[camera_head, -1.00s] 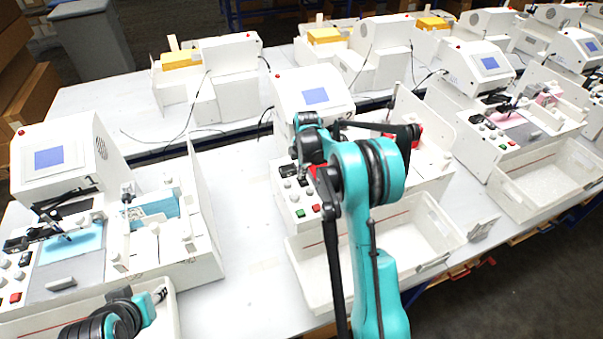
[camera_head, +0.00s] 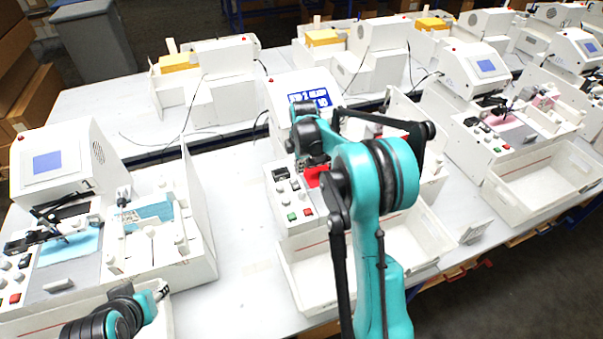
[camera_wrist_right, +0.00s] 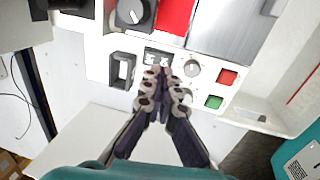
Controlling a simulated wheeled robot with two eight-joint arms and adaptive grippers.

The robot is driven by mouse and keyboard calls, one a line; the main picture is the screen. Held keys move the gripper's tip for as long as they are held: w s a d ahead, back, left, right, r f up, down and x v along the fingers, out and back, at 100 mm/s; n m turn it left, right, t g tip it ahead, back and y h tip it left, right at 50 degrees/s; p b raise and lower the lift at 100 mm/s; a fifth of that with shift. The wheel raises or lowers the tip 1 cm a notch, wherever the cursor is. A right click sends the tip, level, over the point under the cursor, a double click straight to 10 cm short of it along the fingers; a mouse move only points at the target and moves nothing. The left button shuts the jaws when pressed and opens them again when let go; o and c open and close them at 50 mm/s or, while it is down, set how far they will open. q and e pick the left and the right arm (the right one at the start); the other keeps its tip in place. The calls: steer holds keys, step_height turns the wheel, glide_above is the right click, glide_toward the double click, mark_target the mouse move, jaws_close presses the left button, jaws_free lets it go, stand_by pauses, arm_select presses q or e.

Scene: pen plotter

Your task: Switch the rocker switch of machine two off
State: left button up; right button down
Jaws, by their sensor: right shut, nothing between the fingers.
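Machine two looks to be the middle white machine (camera_head: 290,95), its blue screen showing white text. Its control panel (camera_wrist_right: 180,88) fills much of the right wrist view. A black rocker-like part in a frame (camera_wrist_right: 122,70) sits at the panel's left; I cannot tell its position. My right gripper (camera_wrist_right: 163,76) is shut and empty, its fingertips over the panel just below a small dark label or display (camera_wrist_right: 158,57), right of the rocker-like part. I cannot tell whether they touch. In the head view the right arm mostly hides this gripper. My left gripper (camera_head: 160,291) shows small at lower left, its jaws unclear.
A black knob (camera_wrist_right: 132,12), a grey knob (camera_wrist_right: 193,68), a red button (camera_wrist_right: 228,77) and a green button (camera_wrist_right: 213,102) surround the fingers. A white bin (camera_head: 415,235) stands in front of the machine. Another machine (camera_head: 60,165) stands to the left, with bare table between.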

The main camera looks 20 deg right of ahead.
arm_select(q)
steer(key=shift+w+a+r+p, duration=0.15)
steer(key=shift+a+r+p, duration=0.35)
steer(key=shift+r+p, duration=0.35)
arm_select(e)
step_height(320, 180, up, 8)
steer(key=shift+w, duration=0.2)
steer(key=shift+a+f, duration=0.15)
arm_select(q)
steer(key=shift+f+b, duration=0.6)
steer(key=shift+f, duration=0.1)
arm_select(e)
glide_toward(296, 180)
steer(key=f, duration=0.4)
steer(key=w+f, duration=0.1)
steer(key=f, duration=0.1)
steer(key=shift+f, duration=0.4)
steer(key=shift+f, duration=0.1)
